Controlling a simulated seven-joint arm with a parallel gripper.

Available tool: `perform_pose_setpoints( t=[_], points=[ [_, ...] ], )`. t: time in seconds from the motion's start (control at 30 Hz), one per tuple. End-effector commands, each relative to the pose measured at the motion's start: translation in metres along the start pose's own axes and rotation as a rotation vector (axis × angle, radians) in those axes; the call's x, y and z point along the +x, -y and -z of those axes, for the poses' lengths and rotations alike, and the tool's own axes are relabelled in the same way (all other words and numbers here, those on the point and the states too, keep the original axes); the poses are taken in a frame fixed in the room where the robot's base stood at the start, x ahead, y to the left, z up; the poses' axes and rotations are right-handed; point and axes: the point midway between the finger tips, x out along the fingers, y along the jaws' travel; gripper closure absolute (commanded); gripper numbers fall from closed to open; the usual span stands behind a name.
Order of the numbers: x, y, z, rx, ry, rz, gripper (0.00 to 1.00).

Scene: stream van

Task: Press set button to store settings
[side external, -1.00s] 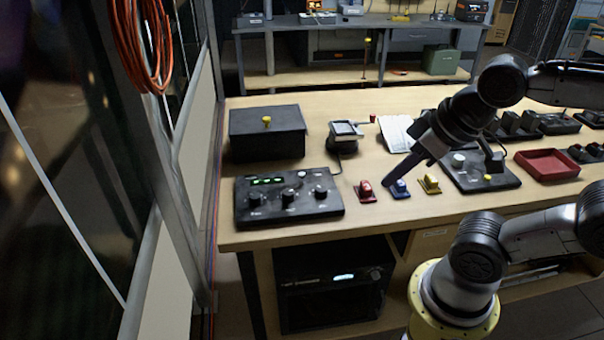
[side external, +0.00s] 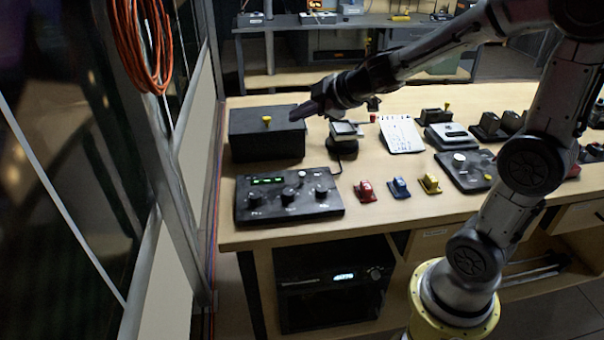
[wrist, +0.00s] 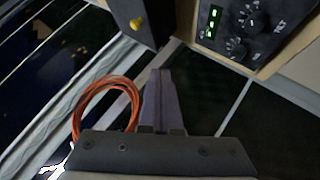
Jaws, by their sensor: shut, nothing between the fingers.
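No label reading "set" is legible. A black control panel (side external: 265,207) with a green display and three knobs lies on the near left of the bench. Its display (wrist: 214,20) and two of its knobs show at the top of the wrist view. A black box (side external: 262,145) with a yellow knob (side external: 266,119) on top stands behind it; that knob also shows in the wrist view (wrist: 137,23). My gripper (side external: 297,113) is shut and empty, pointing left near the box's right back corner. In the wrist view its fingers (wrist: 160,74) are together, with nothing between them.
Red (side external: 365,190), blue (side external: 399,187) and yellow (side external: 430,183) switches sit right of the panel. Another panel (side external: 465,170) is farther right. An orange cable coil (side external: 140,40) hangs at left.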

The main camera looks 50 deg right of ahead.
Motion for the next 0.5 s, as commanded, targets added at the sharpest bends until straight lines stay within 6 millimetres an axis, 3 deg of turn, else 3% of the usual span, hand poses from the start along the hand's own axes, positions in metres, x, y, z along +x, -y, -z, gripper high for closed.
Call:
perform_pose_setpoints(
  t=[0.03, 0.2, 0.5],
  points=[
    [0.013, 0.003, -0.011, -0.012, 0.021, 0.031, 1.0],
    [0.036, 0.007, -0.044, -0.008, 0.089, 0.079, 1.0],
    [0.042, 0.007, -0.059, 0.016, 0.119, 0.087, 1.0]
  ],
)
